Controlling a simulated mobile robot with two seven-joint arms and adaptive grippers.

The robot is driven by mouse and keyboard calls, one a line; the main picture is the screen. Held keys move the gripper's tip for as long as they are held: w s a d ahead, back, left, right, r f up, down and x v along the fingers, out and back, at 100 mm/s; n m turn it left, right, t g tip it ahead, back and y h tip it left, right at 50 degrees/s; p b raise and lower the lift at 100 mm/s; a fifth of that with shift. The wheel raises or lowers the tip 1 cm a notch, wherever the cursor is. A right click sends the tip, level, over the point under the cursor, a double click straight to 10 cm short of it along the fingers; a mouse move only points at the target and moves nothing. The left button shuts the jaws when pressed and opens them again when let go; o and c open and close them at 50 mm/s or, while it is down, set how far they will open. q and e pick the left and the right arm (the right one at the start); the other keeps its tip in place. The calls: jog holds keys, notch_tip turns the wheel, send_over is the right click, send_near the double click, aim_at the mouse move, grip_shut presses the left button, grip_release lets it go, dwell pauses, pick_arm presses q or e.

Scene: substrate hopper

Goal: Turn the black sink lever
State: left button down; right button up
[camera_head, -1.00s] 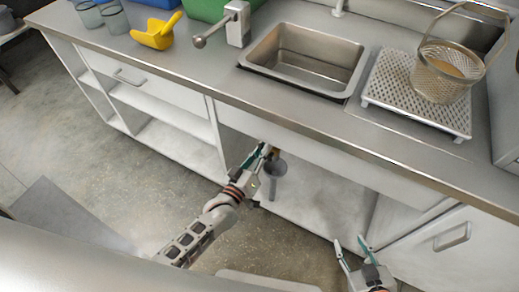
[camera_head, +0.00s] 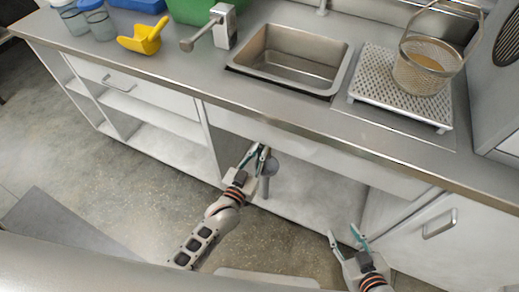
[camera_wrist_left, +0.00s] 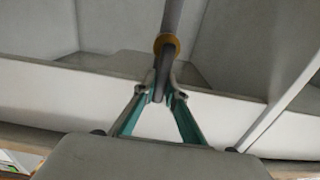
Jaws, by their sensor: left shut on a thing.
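The black sink lever (camera_wrist_left: 162,68) shows in the left wrist view as a dark narrow bar below a brass collar (camera_wrist_left: 167,43) on a grey pipe (camera_wrist_left: 172,17). My left gripper (camera_wrist_left: 164,95) has its teal fingers closed around the lever's near end. In the head view my left gripper (camera_head: 259,152) reaches under the sink into the open cabinet, beside the grey drain pipe (camera_head: 267,177). The lever itself cannot be made out there, behind the fingers. My right gripper (camera_head: 346,239) is open and empty, low in front of the cabinet.
The sink (camera_head: 292,58) is set in the counter (camera_head: 190,70) above the cabinet. A wire basket (camera_head: 424,72) stands on a perforated tray (camera_head: 385,98) at the right. A yellow scoop (camera_head: 142,38) lies at the left. The counter's front edge and cabinet walls surround the left arm.

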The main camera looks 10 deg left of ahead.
dwell(0.3)
pick_arm(q)
jog(key=c, duration=2)
grip_release()
jog(key=shift+c, duration=0.2)
jog(key=v, duration=1.2)
